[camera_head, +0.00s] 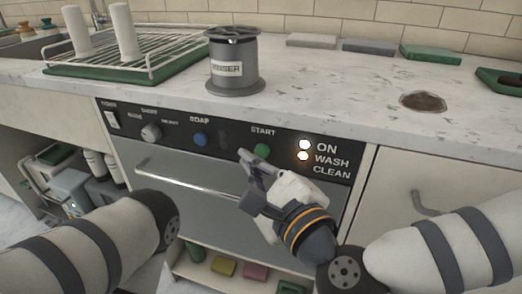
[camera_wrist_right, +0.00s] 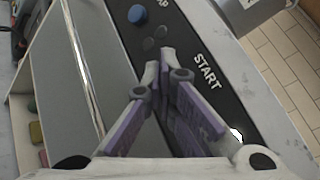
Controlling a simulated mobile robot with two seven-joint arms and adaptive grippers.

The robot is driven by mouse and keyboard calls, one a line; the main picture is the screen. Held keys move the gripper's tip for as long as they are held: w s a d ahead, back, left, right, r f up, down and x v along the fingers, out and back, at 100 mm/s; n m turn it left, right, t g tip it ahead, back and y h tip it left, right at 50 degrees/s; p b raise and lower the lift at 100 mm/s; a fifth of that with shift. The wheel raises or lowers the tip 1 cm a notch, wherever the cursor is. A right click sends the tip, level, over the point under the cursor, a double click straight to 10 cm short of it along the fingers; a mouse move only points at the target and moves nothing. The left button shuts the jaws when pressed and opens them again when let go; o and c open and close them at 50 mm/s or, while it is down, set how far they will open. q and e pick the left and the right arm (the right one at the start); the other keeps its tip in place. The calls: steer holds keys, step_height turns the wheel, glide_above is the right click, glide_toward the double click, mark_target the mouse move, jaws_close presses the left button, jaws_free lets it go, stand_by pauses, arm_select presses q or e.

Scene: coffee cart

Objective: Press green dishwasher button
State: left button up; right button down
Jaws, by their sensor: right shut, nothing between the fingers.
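The green button (camera_head: 262,151) sits under the START label on the dishwasher's black control panel (camera_head: 232,143). My right gripper (camera_head: 244,156) is shut and empty, its fingertips just left of the green button in the head view. I cannot tell whether they touch the panel. In the right wrist view the right gripper (camera_wrist_right: 168,56) points at the panel beside the START lettering, and its fingers hide the green button. A blue button (camera_head: 200,139) under SOAP also shows in the wrist view (camera_wrist_right: 137,14). My left gripper is not in view.
The oven-like dishwasher door has a long handle (camera_head: 185,180) below the panel. Sponges lie on the shelf below.

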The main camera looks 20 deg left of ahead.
arm_select(q)
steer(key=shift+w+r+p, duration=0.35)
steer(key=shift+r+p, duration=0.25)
steer(key=shift+p, duration=0.05)
arm_select(e)
steer(key=s, duration=0.5)
steer(key=shift+a, duration=0.1)
